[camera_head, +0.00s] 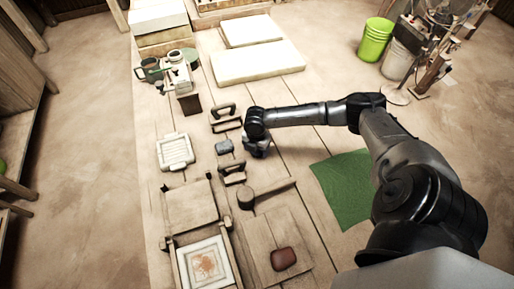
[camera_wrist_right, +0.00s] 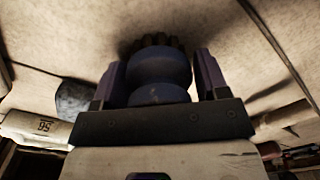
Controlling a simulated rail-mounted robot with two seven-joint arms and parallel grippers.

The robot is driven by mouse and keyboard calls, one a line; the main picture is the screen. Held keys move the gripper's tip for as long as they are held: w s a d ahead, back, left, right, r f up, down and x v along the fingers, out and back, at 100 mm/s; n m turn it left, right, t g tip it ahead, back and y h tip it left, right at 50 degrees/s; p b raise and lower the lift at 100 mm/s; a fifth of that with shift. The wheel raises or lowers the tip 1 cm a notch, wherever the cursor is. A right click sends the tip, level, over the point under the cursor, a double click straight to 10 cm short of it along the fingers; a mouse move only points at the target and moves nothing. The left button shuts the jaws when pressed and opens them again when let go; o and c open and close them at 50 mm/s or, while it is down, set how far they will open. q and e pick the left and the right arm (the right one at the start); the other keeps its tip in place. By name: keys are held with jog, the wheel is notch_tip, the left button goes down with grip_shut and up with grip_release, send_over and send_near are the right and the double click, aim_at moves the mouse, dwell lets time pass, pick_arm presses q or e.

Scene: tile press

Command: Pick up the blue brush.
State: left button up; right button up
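My right gripper (camera_head: 258,150) is low over the work table (camera_head: 292,170), just right of a small grey-blue object. In the right wrist view the two fingers of this gripper (camera_wrist_right: 161,75) stand apart. The blue brush (camera_wrist_right: 158,72), dark blue-purple with a rounded, bulged body, is between them. Its dark bristles point away from the camera, toward the pale surface. The fingers lie close along both sides of the brush; I cannot tell whether they press on it. In the head view the brush is hidden by the gripper. My left gripper is not in view.
A small grey-blue object (camera_head: 224,147) and dark-handled tools (camera_head: 232,173) are close by. A framed tile (camera_head: 205,263) and a red-brown lump (camera_head: 284,259) are at the front. A green cloth (camera_head: 343,187) lies right.

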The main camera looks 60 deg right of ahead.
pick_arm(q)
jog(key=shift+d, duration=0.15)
pick_arm(e)
jog(key=c, duration=0.6)
jog(key=shift+o, duration=0.2)
jog(key=shift+r, duration=0.1)
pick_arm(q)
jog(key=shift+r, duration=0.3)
pick_arm(e)
jog(key=shift+r, duration=0.55)
pick_arm(q)
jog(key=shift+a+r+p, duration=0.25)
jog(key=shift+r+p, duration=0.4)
jog(key=shift+p, duration=0.3)
pick_arm(e)
jog(key=r, duration=0.3)
jog(key=shift+s+d+r, duration=0.15)
jog(key=shift+s+r, duration=0.1)
jog(key=shift+s, duration=0.1)
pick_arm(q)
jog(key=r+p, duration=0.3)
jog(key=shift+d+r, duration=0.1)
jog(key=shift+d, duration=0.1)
pick_arm(e)
jog(key=s+d+r, duration=0.2)
jog(key=s+r, duration=0.4)
jog(key=s, duration=0.4)
jog(key=shift+s+d, duration=0.25)
jog(key=shift+d, duration=0.05)
